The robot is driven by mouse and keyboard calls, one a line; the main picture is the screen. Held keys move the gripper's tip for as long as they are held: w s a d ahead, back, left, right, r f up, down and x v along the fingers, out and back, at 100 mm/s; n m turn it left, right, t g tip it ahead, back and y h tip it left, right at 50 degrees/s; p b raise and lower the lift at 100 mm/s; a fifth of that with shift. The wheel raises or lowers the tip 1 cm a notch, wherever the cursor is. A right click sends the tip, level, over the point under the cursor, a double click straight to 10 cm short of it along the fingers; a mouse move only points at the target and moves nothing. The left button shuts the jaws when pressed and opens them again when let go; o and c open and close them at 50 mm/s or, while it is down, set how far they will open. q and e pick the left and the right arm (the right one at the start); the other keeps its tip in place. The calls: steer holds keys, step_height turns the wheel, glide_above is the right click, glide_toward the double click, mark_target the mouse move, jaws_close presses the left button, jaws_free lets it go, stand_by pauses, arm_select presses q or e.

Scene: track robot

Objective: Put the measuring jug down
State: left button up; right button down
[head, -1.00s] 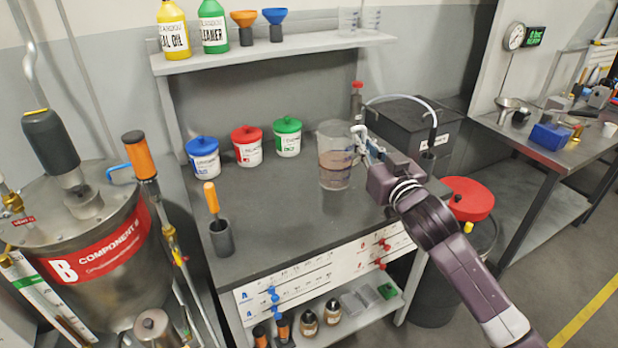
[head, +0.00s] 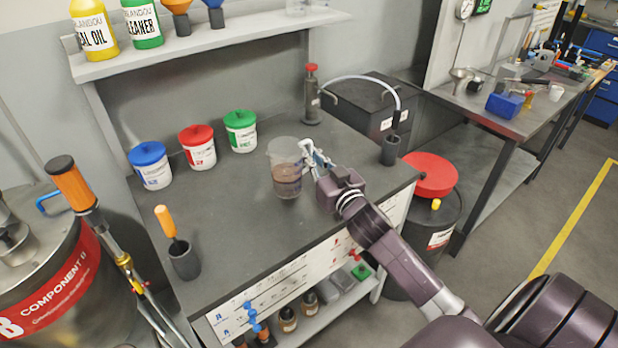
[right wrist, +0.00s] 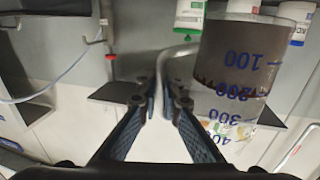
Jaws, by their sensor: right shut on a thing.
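The measuring jug (head: 286,172) is clear, holds brown liquid and is upright over the middle of the dark worktop (head: 235,240). My right gripper (head: 313,160) is shut on the jug's handle, on the right side of the jug. I cannot tell whether the jug's base touches the worktop. In the right wrist view the jug (right wrist: 238,70) fills the upper right, with blue volume marks appearing upside down. There the handle runs between my right fingertips (right wrist: 164,92). My left gripper is not in view.
Blue (head: 150,166), red (head: 197,148) and green (head: 240,131) lidded tubs stand along the back. A grey cup with an orange-handled tool (head: 183,258) stands at the front left. A red-topped bottle (head: 312,95) and black box (head: 370,105) are behind. Worktop left of the jug is clear.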

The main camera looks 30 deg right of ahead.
step_height(320, 180, down, 7)
steer(key=shift+f, duration=0.1)
stand_by(0.3)
steer(key=c, duration=2.6)
jaws_free()
steer(key=shift+f+b, duration=0.2)
steer(key=shift+b, duration=0.1)
steer(key=o, duration=0.5)
steer(key=shift+r, duration=0.1)
